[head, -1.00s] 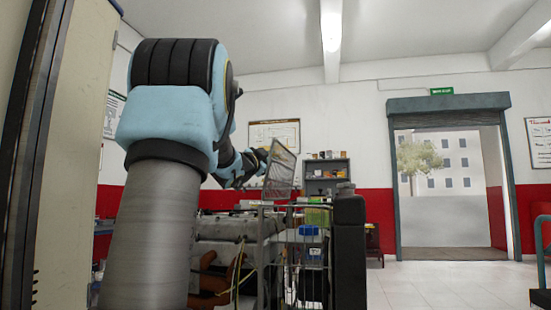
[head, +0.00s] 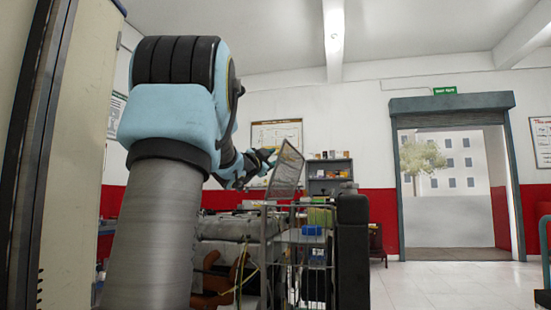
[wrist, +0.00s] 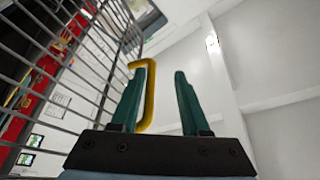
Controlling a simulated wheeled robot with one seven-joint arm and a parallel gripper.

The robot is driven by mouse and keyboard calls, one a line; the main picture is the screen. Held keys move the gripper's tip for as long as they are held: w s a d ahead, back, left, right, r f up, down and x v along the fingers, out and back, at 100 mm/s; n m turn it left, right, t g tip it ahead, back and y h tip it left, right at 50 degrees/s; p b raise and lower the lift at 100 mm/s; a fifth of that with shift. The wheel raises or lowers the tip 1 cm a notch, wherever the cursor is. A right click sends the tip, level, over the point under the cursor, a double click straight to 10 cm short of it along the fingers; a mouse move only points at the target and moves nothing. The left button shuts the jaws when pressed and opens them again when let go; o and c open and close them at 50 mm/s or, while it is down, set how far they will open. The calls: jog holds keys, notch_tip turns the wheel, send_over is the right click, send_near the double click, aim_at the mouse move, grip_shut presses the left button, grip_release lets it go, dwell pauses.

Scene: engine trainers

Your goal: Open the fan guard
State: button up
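The fan guard (head: 288,170) is a grey wire-mesh panel, standing tilted above the engine trainer frame in the head view. In the wrist view its bars (wrist: 75,75) fill the left side. A yellow handle (wrist: 149,95) shows beside the inner side of the left finger. My gripper (wrist: 161,75) is open, with a clear gap between its two teal fingers. Whether the handle touches the finger, I cannot tell. In the head view my gripper (head: 267,157) is at the guard's left side, small and partly hard to make out.
The engine trainer (head: 230,228) stands below, with a wire cage (head: 303,265) and a black post (head: 351,250) at its right. A shelf (head: 329,176) stands behind. The floor (head: 430,285) toward the doorway on the right is clear.

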jog(key=b+v, duration=0.1)
jog(key=v, duration=0.9)
jog(key=shift+s, duration=0.1)
